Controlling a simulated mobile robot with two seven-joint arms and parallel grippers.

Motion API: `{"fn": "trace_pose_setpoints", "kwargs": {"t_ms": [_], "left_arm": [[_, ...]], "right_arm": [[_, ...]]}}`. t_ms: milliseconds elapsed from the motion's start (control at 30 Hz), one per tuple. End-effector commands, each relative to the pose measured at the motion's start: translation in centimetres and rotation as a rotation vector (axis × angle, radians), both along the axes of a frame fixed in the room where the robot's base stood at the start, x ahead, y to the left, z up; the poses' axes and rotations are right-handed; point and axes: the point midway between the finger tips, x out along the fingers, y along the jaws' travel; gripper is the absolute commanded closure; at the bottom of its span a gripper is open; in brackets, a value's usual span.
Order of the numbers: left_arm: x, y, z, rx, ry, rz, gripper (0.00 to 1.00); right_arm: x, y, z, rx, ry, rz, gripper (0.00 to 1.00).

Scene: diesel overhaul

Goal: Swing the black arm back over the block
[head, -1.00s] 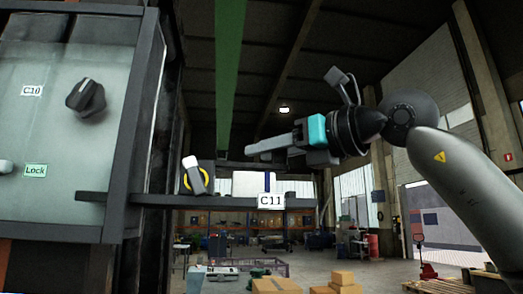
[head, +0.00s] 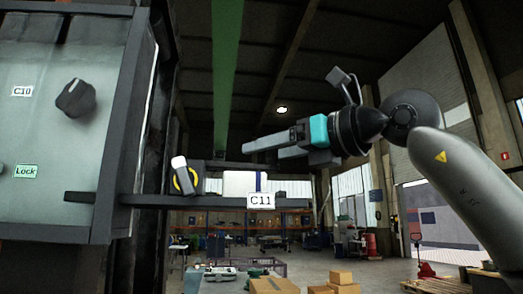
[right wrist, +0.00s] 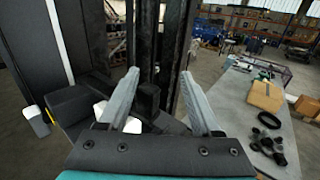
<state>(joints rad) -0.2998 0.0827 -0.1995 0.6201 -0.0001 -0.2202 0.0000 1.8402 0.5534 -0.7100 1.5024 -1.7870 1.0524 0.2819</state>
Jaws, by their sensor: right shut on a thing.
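The black arm (head: 220,201) is a long bar with a C11 label, running level to the right from the panel in the head view. My right gripper (head: 262,148) reaches in from the right, a little above the bar in the picture. In the right wrist view the fingers (right wrist: 160,110) stand apart on either side of a dark upright piece (right wrist: 148,98), which seems part of the black arm; the contact is hard to see. The right gripper is closed on it. I cannot pick out the block clearly. My left gripper is out of view.
A panel (head: 45,130) with a C10 label, black knob (head: 76,98) and Lock label (head: 26,171) stands at left. A yellow-ringed switch (head: 186,180) sits by the bar. In the wrist view a grey bench (right wrist: 245,100) holds a carton and black rings.

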Motion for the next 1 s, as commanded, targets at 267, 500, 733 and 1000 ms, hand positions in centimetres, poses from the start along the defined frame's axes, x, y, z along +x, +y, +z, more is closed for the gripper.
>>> {"fn": "trace_pose_setpoints", "kwargs": {"t_ms": [267, 500, 733, 1000], "left_arm": [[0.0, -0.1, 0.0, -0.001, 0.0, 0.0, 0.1], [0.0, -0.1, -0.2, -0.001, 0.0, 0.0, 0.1], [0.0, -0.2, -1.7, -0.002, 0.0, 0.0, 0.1], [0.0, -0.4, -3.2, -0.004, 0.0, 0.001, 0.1]], "right_arm": [[0.1, -0.2, -0.1, 0.0, 0.001, -0.004, 0.43], [-0.3, -0.4, -0.1, 0.0, 0.001, -0.002, 0.43], [-3.0, -3.3, -0.2, 0.001, -0.003, -0.007, 0.43], [-7.7, -7.8, -0.2, 0.002, -0.002, -0.007, 0.43]]}}
